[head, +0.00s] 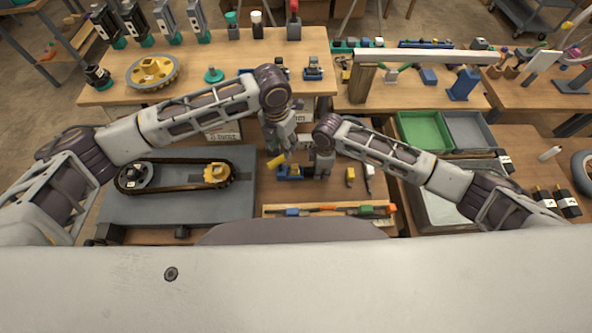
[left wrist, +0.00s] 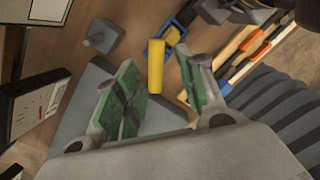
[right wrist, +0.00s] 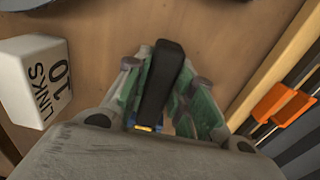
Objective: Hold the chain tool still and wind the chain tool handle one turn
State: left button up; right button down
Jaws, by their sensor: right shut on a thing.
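The chain tool (head: 290,173) is a small blue body on the bench, with a yellow handle (head: 277,161) at its left. In the left wrist view the yellow handle (left wrist: 155,66) stands between the spread fingers of my left gripper (left wrist: 159,63), with gaps beside it. The tool's blue frame (left wrist: 177,33) lies just beyond. My right gripper (right wrist: 163,75) is shut on a dark bar (right wrist: 160,85), seemingly the tool's grip. A little blue and yellow shows under it, the rest hidden by the gripper. In the head view my right gripper (head: 322,165) is right of the tool.
A grey board (head: 150,208) with a chain around two sprockets lies at left. A rack of coloured-handled tools (head: 320,210) lies in front. A white "10 LINKS" block (right wrist: 32,82) sits near my right gripper. Green (head: 425,130) and grey bins stand at right.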

pick_arm(q)
jog(key=n, duration=0.4)
jog(key=shift+r, duration=0.35)
jog(key=n, duration=0.3)
jog(key=shift+a+r+n, duration=0.1)
jog(key=shift+r+n, duration=0.15)
jog(key=shift+n, duration=0.15)
jog(key=n, duration=0.4)
jog(key=shift+r, duration=0.15)
jog(key=n, duration=0.4)
jog(key=shift+a+r, duration=0.1)
jog(key=shift+a, duration=0.1)
jog(key=n, duration=0.3)
jog(key=shift+s+a+n, duration=0.1)
jog(key=shift+s+n, duration=0.05)
jog(key=shift+n, duration=0.25)
jog(key=n, duration=0.4)
jog(key=shift+a, duration=0.1)
jog(key=n, duration=0.3)
jog(key=shift+s+a+n+y, duration=0.1)
jog(key=shift+n+y, duration=0.2)
jog(key=shift+n, duration=2.4)
